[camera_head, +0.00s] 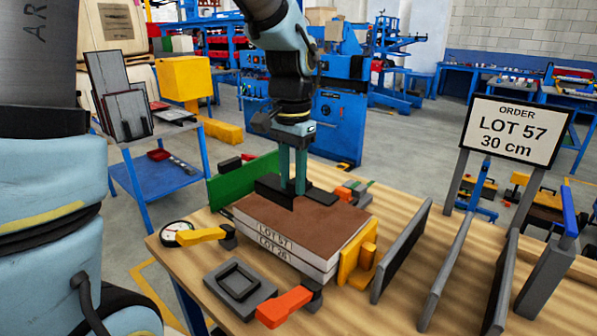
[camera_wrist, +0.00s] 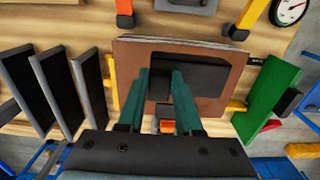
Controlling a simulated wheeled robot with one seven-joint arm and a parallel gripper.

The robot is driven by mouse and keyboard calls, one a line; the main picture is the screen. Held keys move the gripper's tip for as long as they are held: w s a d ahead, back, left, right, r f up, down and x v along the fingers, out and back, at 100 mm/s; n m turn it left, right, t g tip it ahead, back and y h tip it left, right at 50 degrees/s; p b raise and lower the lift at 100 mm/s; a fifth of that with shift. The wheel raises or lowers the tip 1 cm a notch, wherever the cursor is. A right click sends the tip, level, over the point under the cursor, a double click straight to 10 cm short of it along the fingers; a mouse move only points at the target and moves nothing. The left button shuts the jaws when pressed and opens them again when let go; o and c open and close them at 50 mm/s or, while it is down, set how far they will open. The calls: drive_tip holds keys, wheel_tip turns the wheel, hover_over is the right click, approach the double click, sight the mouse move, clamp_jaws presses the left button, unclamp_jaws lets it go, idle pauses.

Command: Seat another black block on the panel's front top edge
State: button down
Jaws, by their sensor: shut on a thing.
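The panel (camera_head: 325,225) is a stack with a brown top and pale sides lettered LOT 57 and LOT 28, lying on the wooden table. It also shows in the wrist view (camera_wrist: 127,60). My gripper (camera_head: 293,188) points down over the panel's top with its green fingers shut on a black block (camera_head: 272,188). In the wrist view, the black block (camera_wrist: 205,75) shows between and beyond my fingertips (camera_wrist: 165,80). Dark areas around it make its outline hard to tell. Whether it touches the panel is unclear. The front edge carries no block in view.
Orange clamps (camera_head: 284,306) and a yellow stop (camera_head: 358,258) stand around the panel. A grey square fixture (camera_head: 240,285) and a dial gauge (camera_head: 176,233) lie in front and left. A green plate (camera_head: 240,180) stands behind. Grey upright dividers (camera_head: 402,250) and the order sign (camera_head: 514,130) are at right.

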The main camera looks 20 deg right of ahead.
drive_tip(key=shift+f+b, duration=4.3)
drive_tip(key=shift+f, duration=1)
drive_tip(key=c, duration=0.5)
unclamp_jaws()
wheel_tip(320, 180, up, 11)
drive_tip(key=shift+f+b, duration=0.1)
drive_tip(key=shift+b, duration=0.35)
drive_tip(key=a+f+n, duration=0.3)
drive_tip(key=a+f, duration=0.2)
drive_tip(key=a, duration=0.3)
drive_tip(key=a+f+n+t, duration=0.1)
drive_tip(key=a+f+n, duration=0.3)
drive_tip(key=a, duration=0.5)
drive_tip(key=w+a+f+n, duration=0.1)
drive_tip(key=a+f+n, duration=0.3)
drive_tip(key=a+f, duration=0.2)
drive_tip(key=shift+a+t, duration=0.3)
drive_tip(key=shift+a, duration=0.9)
